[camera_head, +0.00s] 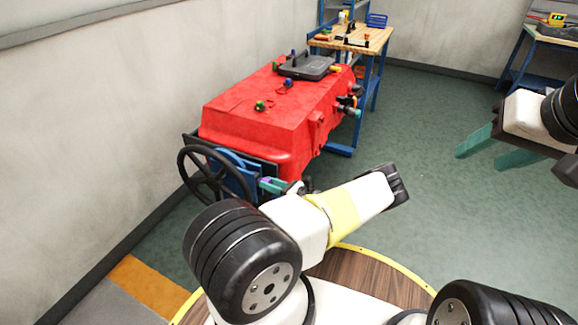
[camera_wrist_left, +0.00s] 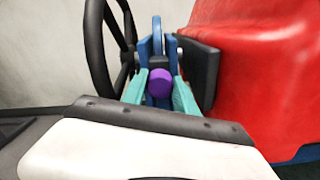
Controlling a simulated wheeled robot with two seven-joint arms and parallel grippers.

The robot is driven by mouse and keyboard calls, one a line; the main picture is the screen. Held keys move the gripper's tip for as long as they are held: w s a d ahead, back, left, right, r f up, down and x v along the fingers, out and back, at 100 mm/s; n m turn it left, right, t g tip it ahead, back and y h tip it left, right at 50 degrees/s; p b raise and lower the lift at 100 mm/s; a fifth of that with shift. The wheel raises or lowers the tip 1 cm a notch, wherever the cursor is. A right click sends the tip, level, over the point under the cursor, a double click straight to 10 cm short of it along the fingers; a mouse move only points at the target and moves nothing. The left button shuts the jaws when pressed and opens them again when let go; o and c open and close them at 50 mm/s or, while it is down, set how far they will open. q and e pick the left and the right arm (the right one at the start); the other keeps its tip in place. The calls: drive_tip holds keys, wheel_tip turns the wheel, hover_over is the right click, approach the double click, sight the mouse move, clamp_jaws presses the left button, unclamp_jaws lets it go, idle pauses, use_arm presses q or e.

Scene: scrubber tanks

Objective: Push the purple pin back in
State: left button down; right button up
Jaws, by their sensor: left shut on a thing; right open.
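The purple pin (camera_wrist_left: 160,82) shows as a faceted purple head between the two teal fingers of my left gripper (camera_wrist_left: 160,90) in the left wrist view. In the head view a little of the purple pin (camera_head: 266,181) shows at the fingertips of my left gripper (camera_head: 270,184). That gripper is shut on the pin, in front of a blue bracket (camera_head: 236,178) beside the black handwheel. The pin's shaft is hidden. My right gripper (camera_head: 478,150) is open and empty at the right of the head view, over bare floor.
The black handwheel (camera_head: 212,175) stands just left of the left gripper. The red tank (camera_head: 270,112) is behind it, with a dark lid and small knobs on top. A wooden workbench (camera_head: 350,38) stands behind.

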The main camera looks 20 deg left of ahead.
use_arm(q)
drive_tip(key=c, duration=1)
unclamp_jaws()
drive_tip(key=shift+a, duration=0.25)
drive_tip(key=shift+o, duration=0.2)
drive_tip(key=shift+d, duration=0.15)
drive_tip(key=d, duration=0.7)
drive_tip(key=shift+s+d, duration=0.25)
drive_tip(key=shift+d, duration=0.05)
drive_tip(key=shift+r, duration=0.1)
